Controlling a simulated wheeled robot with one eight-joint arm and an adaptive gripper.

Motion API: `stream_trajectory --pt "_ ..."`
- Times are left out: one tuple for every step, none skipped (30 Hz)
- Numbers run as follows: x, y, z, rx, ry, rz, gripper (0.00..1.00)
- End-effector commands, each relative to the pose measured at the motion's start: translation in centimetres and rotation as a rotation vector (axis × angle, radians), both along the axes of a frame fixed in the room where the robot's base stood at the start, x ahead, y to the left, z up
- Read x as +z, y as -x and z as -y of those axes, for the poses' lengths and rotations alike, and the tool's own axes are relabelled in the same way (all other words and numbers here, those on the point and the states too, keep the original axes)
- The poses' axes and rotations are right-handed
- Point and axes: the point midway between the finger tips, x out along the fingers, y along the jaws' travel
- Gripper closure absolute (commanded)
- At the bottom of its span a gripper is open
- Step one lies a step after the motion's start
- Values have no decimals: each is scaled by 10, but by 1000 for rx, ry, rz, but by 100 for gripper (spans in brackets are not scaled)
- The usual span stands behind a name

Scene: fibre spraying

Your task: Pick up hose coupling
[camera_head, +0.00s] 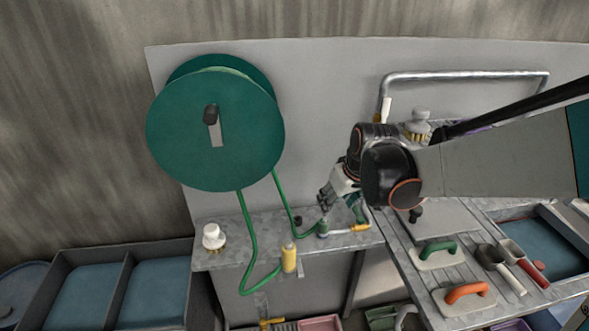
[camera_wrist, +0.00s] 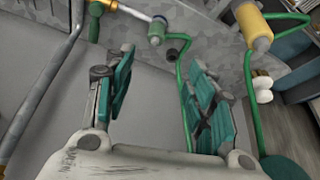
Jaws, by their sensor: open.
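A yellow cylindrical coupling (camera_head: 289,257) with a grey end sits on the green hose at the front edge of the grey ledge. It also shows at the upper right of the wrist view (camera_wrist: 251,21). A smaller green-grey fitting (camera_head: 323,229) lies on the ledge where the hose meets a yellow-tipped piece; it shows at the top of the wrist view (camera_wrist: 157,31). I cannot tell which one the task means. My gripper (camera_head: 325,203) is just above the small fitting in the head view. Its green-padded fingers (camera_wrist: 163,82) are apart with nothing between them.
A green hose reel (camera_head: 213,130) stands at the wall panel, its hose hanging down to the ledge (camera_head: 240,228).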

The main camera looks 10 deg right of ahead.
Motion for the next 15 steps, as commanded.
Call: stream_trajectory --pt "-6 -9 1 9 0 -7 49" --pt "-9 -13 2 14 0 -10 49" --pt "-13 -17 2 20 -1 -15 49" --pt "-16 -19 2 24 -1 -18 49" --pt "-18 -21 2 27 -1 -20 49" --pt "-21 -23 2 32 -2 -22 49" --pt "-22 -24 2 34 -1 -24 49" --pt "-24 -25 2 36 -1 -25 49" --pt "-27 -27 2 37 -2 -26 49" --pt "-30 -28 2 37 -2 -26 49" --pt "-34 -29 2 38 -1 -26 49" --pt "-40 -31 1 38 -1 -26 49" --pt "-45 -33 1 38 -1 -26 49" --pt "-50 -35 0 38 -1 -26 49" --pt "-58 -38 -1 38 -1 -26 49"
